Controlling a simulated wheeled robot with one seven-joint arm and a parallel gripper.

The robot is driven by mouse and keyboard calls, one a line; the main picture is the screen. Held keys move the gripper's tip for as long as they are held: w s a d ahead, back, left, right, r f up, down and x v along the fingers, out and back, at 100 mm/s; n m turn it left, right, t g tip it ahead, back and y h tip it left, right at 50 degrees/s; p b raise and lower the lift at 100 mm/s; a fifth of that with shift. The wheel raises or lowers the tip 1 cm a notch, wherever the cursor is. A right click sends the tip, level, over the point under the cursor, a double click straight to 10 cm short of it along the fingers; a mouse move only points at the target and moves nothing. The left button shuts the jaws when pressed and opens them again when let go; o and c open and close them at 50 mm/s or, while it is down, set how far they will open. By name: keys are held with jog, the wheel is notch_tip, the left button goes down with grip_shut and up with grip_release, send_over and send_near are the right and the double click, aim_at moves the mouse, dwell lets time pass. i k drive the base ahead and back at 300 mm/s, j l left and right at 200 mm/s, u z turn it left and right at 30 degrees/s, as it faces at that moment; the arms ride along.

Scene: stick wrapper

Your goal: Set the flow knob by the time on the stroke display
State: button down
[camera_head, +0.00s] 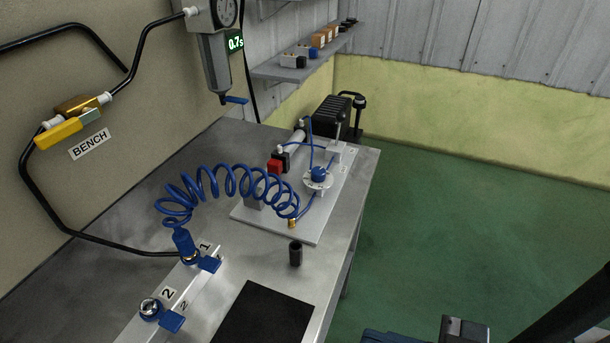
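The flow knob (318,173) is a small blue knob on a round white dial, on the plate at the middle of the bench. Its marks are too small to read. My gripper cannot be made out in this view; only dark parts that may be mine show at the lower right.
A coiled blue hose (232,181) arches from outlet 1 to the brass fitting on the plate (300,234). A black peg (296,253) stands upright near a black mat (264,315). A yellow-handled valve (70,130) labelled BENCH is on the left wall. Green floor is clear at right.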

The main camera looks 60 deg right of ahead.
aim_at(318, 173)
jog(key=z, duration=0.8)
